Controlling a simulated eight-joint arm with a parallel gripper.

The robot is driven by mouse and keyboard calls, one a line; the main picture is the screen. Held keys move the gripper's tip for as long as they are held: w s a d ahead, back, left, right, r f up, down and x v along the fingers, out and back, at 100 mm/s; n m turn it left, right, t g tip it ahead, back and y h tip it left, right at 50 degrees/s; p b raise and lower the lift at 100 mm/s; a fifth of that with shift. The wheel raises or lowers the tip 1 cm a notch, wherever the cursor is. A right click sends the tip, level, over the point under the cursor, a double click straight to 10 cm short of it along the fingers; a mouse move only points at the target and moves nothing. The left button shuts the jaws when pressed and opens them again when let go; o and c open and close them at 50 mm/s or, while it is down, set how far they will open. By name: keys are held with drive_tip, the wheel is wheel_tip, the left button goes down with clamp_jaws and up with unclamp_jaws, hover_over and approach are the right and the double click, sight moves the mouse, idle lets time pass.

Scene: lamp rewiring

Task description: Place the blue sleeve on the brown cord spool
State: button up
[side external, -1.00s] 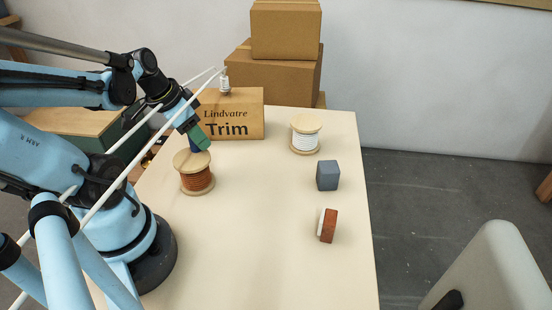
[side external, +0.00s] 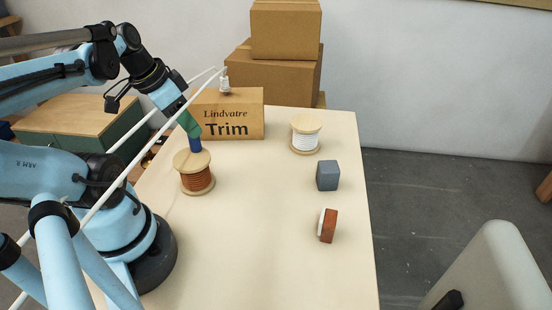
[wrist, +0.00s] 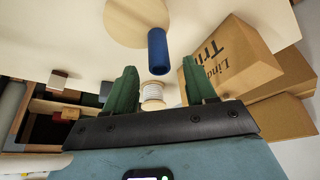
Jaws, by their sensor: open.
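The blue sleeve (side external: 195,145) stands upright on the pale wooden top of the brown cord spool (side external: 197,181), at the left of the table. In the wrist view the sleeve (wrist: 157,52) rises from the round spool top (wrist: 128,16). My gripper (side external: 191,127) has green fingers and is just above the sleeve, at its upper end. In the wrist view my gripper (wrist: 159,67) is open, with the fingers apart on either side of the sleeve's end and not closed on it. The brown cord is hidden in the wrist view.
A white cord spool (side external: 305,136), a grey block (side external: 327,176) and a brown and white piece (side external: 328,225) stand on the right of the table. The Trim box (side external: 236,115) is behind the brown spool. The table's front middle is clear.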

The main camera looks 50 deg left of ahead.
drive_tip(key=v, duration=0.7)
drive_tip(key=w+d+f+t, duration=0.1)
drive_tip(key=w+d+f, duration=0.2)
drive_tip(key=w+d, duration=0.3)
drive_tip(key=w+d+f+t, duration=0.1)
drive_tip(key=w+d+f, duration=0.2)
drive_tip(key=w+d, duration=0.3)
drive_tip(key=shift+d+t, duration=0.4)
drive_tip(key=shift+d, duration=0.35)
